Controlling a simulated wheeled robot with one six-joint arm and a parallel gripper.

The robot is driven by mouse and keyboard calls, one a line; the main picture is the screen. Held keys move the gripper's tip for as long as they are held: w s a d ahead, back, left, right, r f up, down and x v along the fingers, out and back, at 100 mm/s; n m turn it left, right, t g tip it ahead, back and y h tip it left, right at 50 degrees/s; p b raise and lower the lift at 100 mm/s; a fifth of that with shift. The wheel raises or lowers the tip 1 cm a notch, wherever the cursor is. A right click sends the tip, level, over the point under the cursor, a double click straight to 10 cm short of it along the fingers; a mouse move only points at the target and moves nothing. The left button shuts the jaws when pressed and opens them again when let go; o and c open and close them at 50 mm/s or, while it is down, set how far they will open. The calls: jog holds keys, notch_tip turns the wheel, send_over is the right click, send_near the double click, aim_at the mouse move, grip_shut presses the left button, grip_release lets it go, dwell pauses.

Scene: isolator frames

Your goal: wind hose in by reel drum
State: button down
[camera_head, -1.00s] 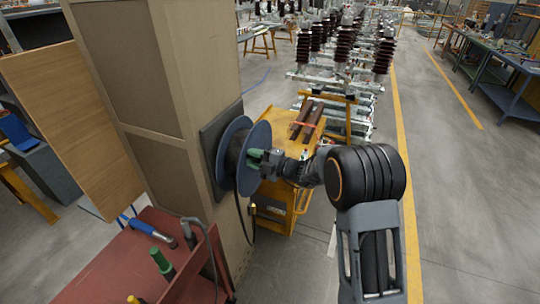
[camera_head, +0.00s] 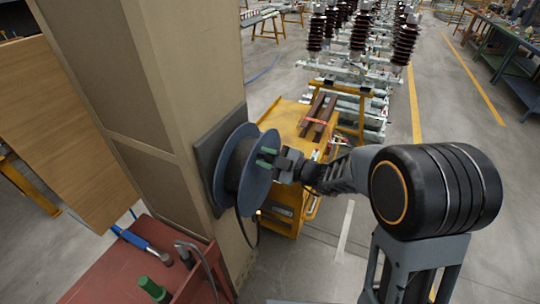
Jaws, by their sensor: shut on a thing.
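The reel drum (camera_head: 259,180) is a blue-grey flanged spool on a dark plate (camera_head: 206,150) fixed to the tan pillar. A dark hose (camera_head: 241,228) hangs down from the drum beside the pillar. My gripper (camera_head: 268,157) is at the drum's outer face, shut on a green part at the flange, which looks like the drum's handle. The gripper hides part of that handle. My arm reaches in from the right.
A red bench (camera_head: 120,268) with a blue-handled tool (camera_head: 131,238) and a green-capped item (camera_head: 152,288) stands at lower left. A yellow cart (camera_head: 285,203) is close behind the drum. Insulator stacks (camera_head: 358,33) stand beyond.

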dwell(0.4)
jog(key=c, duration=0.9)
grip_release()
jog(key=shift+w, duration=0.1)
jog(key=shift+o, duration=0.2)
jog(key=b+v, duration=0.1)
jog(key=v, duration=1.3)
